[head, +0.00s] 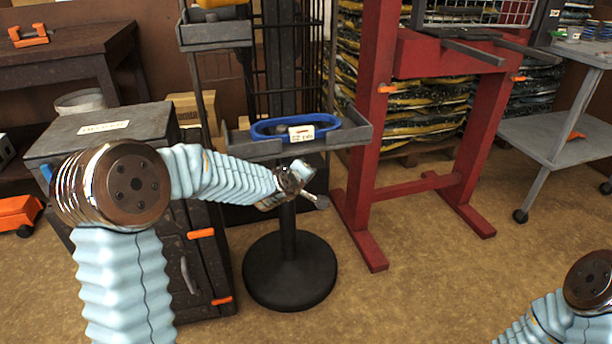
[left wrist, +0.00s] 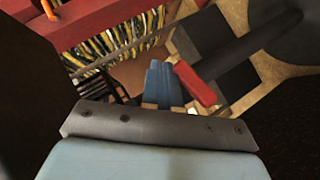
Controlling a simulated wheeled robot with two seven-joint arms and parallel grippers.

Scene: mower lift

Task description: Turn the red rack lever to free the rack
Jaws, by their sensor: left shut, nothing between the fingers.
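The red lever (left wrist: 195,84) shows in the left wrist view as a short red bar beside the dark post. I cannot make it out in the head view, where my left gripper and wrist cover that part of the stand. My left gripper (head: 320,200) is in front of the black post (head: 288,222), just below the stand's grey tray (head: 358,132). In the left wrist view the gripper's tip area (left wrist: 163,88) is close to the left of the red lever. It is shut and empty; I cannot tell whether it touches the lever. My right gripper is out of view.
A blue ring (head: 270,130) with a tag lies on the tray. A red frame (head: 363,170) stands right of the stand, a dark cabinet (head: 200,262) left. A grey cart (head: 548,140) is at far right. The floor in front is clear.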

